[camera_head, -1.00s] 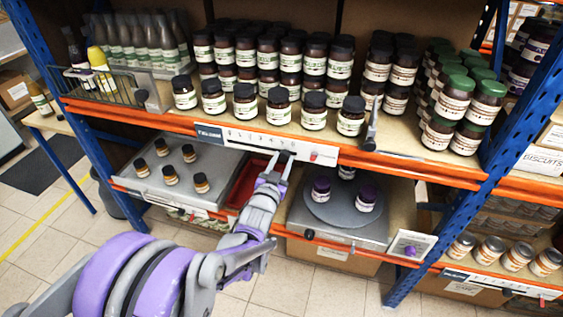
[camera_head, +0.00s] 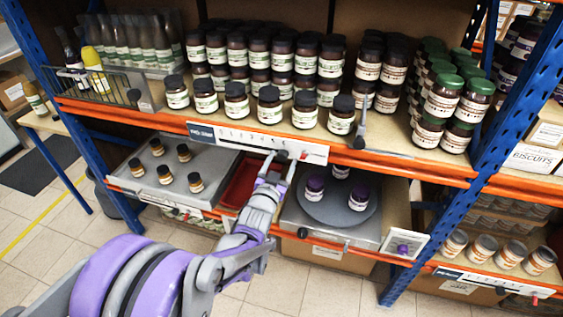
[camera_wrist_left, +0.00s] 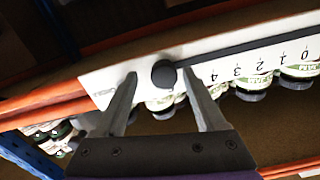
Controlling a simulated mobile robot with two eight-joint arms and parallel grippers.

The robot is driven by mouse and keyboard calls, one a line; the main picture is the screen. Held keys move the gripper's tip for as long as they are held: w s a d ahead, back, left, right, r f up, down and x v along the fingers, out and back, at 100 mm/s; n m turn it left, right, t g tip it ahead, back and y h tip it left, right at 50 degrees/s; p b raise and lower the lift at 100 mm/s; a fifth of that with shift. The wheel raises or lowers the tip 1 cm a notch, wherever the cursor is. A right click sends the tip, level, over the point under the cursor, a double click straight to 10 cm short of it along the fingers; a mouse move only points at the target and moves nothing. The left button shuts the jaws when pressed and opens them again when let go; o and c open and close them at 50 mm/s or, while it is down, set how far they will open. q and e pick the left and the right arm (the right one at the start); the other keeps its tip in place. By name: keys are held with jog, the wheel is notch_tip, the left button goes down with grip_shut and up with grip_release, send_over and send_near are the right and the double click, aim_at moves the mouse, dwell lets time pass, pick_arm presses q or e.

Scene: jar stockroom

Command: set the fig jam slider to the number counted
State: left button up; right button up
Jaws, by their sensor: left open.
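The slider strip (camera_head: 252,143) is a white scale with a dark label at its left end, on the upper shelf's orange front edge. It also shows in the left wrist view (camera_wrist_left: 115,84), with upside-down numbers and a dark slot. A round dark knob (camera_wrist_left: 164,73) sits in the wrist view beyond the 4, on the side away from 0. My left gripper (camera_head: 281,156) is at the strip's right part. In the wrist view its open fingers (camera_wrist_left: 160,88) stand either side of the knob, with gaps visible. The strip's small lettering is unreadable. My right gripper is out of view.
Several dark-lidded jars (camera_head: 269,105) stand in a front row above the strip, with stacked jars behind. A grey lever-like divider (camera_head: 362,124) stands to the right. Below are a tray of small jars (camera_head: 133,180), a red bin (camera_head: 240,182) and a round turntable (camera_head: 318,208).

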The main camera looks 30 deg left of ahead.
pick_arm(q)
jog(key=v, duration=1)
jog(key=shift+s, duration=0.35)
jog(key=shift+d, duration=0.2)
